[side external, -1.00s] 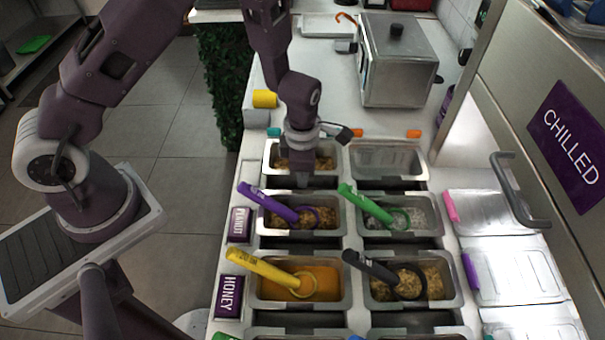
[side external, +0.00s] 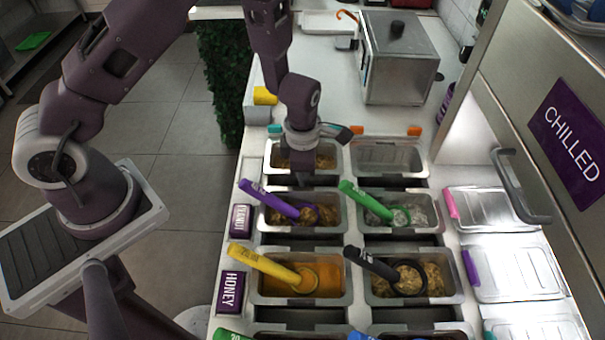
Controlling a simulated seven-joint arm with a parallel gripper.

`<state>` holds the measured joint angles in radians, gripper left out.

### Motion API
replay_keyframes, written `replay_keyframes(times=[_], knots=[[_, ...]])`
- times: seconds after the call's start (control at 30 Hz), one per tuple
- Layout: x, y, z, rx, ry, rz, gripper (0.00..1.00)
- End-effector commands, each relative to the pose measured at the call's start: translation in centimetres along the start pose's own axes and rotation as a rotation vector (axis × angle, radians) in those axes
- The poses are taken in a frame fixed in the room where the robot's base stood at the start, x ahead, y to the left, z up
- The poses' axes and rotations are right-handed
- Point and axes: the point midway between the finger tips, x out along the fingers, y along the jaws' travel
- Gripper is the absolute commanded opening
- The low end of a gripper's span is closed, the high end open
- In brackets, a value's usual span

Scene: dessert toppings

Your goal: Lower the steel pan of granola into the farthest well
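The steel pan of granola (side external: 325,160) is at the far end of the left column of wells, level or nearly so. Its rim appears close to the height of the neighbouring pans; I cannot tell whether it is fully seated. My gripper (side external: 303,178) points down at the near side of this pan, by its near rim. The gripper covers part of the pan, and its finger gap is hidden, so its grip on the rim cannot be made out. The farthest left well is hidden beneath the pan.
An empty-looking steel pan (side external: 385,158) is to the right. Nearer pans hold toppings with a purple scoop (side external: 268,199), green scoop (side external: 366,202), yellow scoop (side external: 264,264) and black scoop (side external: 371,264). A steel box (side external: 398,70) stands behind. A chilled cabinet (side external: 510,115) borders the right.

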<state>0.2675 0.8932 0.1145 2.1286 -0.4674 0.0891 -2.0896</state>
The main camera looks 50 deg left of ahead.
Motion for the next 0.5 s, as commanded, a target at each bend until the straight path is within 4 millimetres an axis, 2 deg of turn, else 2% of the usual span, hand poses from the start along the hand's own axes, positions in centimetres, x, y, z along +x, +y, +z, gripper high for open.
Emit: replay_keyframes(times=[0.03, 0.13, 0.3, 0.5], knots=[[0.64, -0.15, -0.07, 0.001, 0.006, 0.0, 0.0], [0.63, -0.16, -0.04, 0.001, 0.005, 0.0, 0.0], [0.63, -0.21, 0.02, 0.001, 0.004, 0.0, 0.28], [0.62, -0.35, 0.09, 0.004, 0.004, -0.002, 0.28]])
